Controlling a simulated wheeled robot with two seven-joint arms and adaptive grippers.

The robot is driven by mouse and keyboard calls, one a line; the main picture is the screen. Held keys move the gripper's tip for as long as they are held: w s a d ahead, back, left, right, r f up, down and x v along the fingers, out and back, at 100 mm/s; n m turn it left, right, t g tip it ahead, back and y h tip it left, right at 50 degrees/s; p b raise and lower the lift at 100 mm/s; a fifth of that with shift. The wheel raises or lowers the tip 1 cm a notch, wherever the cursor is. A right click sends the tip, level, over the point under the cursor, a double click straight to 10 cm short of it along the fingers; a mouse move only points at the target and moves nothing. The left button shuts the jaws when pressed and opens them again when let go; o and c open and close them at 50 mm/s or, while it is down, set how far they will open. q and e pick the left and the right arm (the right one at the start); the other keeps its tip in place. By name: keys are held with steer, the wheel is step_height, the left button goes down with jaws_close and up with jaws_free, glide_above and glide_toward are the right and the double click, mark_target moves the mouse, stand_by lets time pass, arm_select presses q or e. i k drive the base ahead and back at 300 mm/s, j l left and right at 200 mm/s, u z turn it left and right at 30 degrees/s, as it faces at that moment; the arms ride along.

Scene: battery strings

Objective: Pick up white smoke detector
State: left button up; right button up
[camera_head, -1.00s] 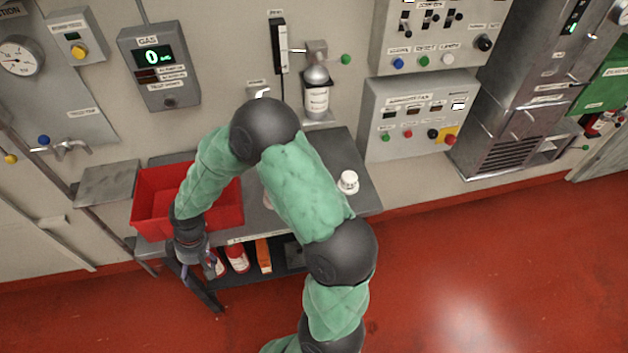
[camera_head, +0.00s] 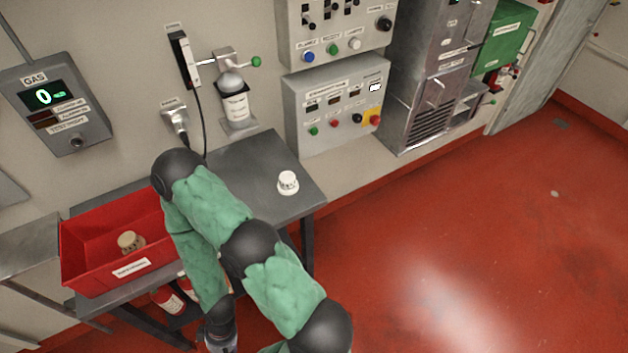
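A white smoke detector (camera_head: 288,182) stands on the grey table (camera_head: 262,158), near its right end. A second, beige detector-like piece (camera_head: 130,241) lies inside the red bin (camera_head: 75,268) at the left. My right arm, in a green sleeve with black joints, comes in from the bottom and bends over the table's front edge. My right gripper (camera_head: 221,345) is at the bottom edge, low in front of the table and apart from the white detector. Its fingers are cut off by the frame. My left gripper is out of view.
Red bottles (camera_head: 167,300) sit on the lower shelf under the table. A wall dispenser (camera_head: 235,103) and a hanging black cable are behind the table. A control box (camera_head: 335,105) is on the wall. The red floor at the right is clear.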

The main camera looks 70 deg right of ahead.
mark_target(288, 186)
steer(key=z, duration=0.45)
steer(key=i+z, duration=0.1)
steer(key=z, duration=0.8)
steer(key=i+z, duration=0.1)
steer(key=z, duration=0.8)
steer(key=i+j, duration=0.05)
